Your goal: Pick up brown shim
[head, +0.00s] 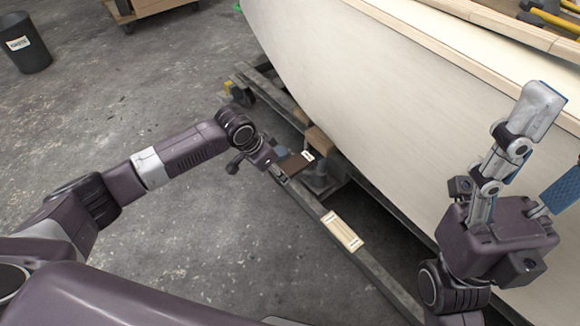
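A dark brown shim (296,164) with a small white label at its far end is at the cradle's rail, below the hull. My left gripper (282,160) is right at the shim's near left end, its blue pad next to it. The gripper's own wrist and fingers are small and partly overlapped here, so I cannot tell whether it is shut on the shim. My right gripper (552,150) is raised in front of the hull at the right, fingers apart and empty.
The large pale plywood hull (370,100) rises close behind the shims. It rests on a grey cradle rail (375,272), with a brown wooden block (320,140) between. A dark bin (24,44) and a wooden cart (145,10) stand far left. Concrete floor at left is clear.

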